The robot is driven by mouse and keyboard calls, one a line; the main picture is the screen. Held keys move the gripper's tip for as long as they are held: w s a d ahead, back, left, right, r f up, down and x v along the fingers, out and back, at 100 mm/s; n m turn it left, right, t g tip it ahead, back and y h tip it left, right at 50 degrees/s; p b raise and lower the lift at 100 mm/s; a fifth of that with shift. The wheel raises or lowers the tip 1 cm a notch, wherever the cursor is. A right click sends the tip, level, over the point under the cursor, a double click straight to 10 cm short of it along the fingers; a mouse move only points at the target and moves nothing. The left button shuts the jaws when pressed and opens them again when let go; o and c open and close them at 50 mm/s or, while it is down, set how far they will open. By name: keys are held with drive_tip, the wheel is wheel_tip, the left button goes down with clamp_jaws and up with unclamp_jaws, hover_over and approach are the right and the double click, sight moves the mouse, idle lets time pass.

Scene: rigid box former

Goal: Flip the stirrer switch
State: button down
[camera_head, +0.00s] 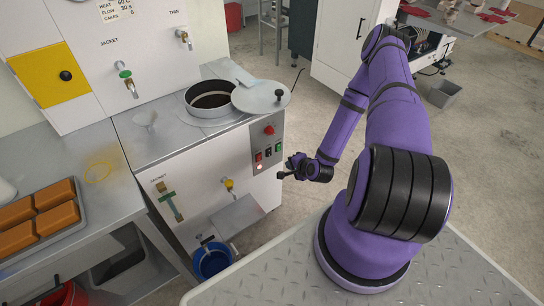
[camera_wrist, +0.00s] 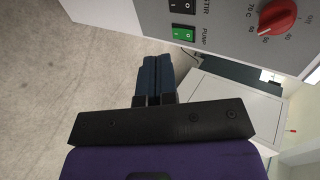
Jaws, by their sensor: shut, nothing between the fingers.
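The stirrer switch (camera_wrist: 182,6) is a black rocker labelled STIR at the top edge of the wrist view, partly cut off. In the head view it is the small dark switch (camera_head: 268,152) in the middle of the control panel's row. My gripper (camera_head: 284,175) is in front of the panel, a little below and right of the switches. In the wrist view its dark blue fingers (camera_wrist: 153,75) are together and empty, pointing toward the panel's lower side. I see no contact with the switch.
A green PUMP switch (camera_wrist: 183,33) sits right beside the stirrer switch. A red dial (camera_wrist: 277,16) is on the same panel. The kettle lid (camera_head: 260,97) overhangs above the panel. A blue bucket (camera_head: 212,262) stands below. The floor right of the machine is open.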

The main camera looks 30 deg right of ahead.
idle(0.4)
approach(270, 155)
wheel_tip(270, 155, down, 4)
drive_tip(key=w, duration=0.2)
drive_tip(key=shift+w+a+f, duration=0.1)
drive_tip(key=shift+w, duration=0.8)
drive_tip(key=shift+w+a+f, duration=0.1)
drive_tip(key=shift+w, duration=0.85)
drive_tip(key=shift+w, duration=0.2)
drive_tip(key=shift+r, duration=0.1)
